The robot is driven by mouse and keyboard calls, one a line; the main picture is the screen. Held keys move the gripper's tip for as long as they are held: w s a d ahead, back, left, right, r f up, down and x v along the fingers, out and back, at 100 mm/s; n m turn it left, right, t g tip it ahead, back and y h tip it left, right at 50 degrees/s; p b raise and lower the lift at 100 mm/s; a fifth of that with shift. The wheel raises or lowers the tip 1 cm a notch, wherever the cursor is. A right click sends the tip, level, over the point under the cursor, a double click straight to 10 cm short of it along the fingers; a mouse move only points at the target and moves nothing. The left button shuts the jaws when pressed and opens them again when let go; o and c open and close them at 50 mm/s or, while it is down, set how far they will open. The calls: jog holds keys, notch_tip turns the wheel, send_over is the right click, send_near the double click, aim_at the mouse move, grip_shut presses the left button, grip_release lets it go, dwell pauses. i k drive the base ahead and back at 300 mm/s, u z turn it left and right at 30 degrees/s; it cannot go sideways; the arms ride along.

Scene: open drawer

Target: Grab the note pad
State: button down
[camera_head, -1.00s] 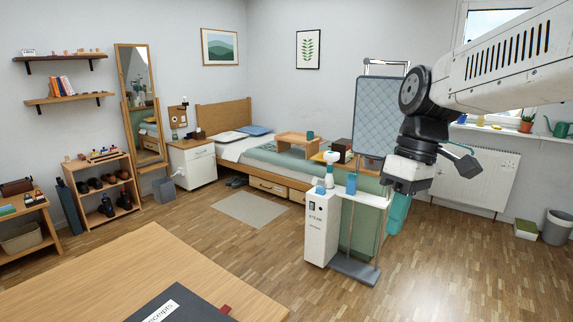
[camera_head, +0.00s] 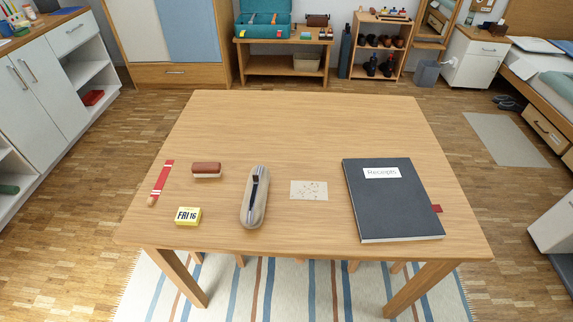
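No item on the wooden table (camera_head: 290,130) is labelled as a note pad. A small yellow block with a white face reading "FRI 16" (camera_head: 188,216) lies near the front left and looks like a small pad. A large dark grey binder or book labelled "Receipts" (camera_head: 390,205) lies at the right, with a red tab showing at its right side. A small beige speckled card or sheet (camera_head: 309,191) lies flat between them. I cannot tell which of these is meant. My gripper is out of view.
A grey pouch-like case with a dark pen-like item on it (camera_head: 254,200) lies mid-table. A brown-topped brush (camera_head: 206,170) and a red strip (camera_head: 161,182) lie left. The back of the table is clear. A white cabinet (camera_head: 50,75) stands at left.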

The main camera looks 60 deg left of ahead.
aim_at(185, 216)
jog(key=u, duration=0.05)
jog(key=k, duration=1.4)
jog(key=u, duration=1.7)
jog(key=i, duration=0.5)
jog(key=u, duration=0.05)
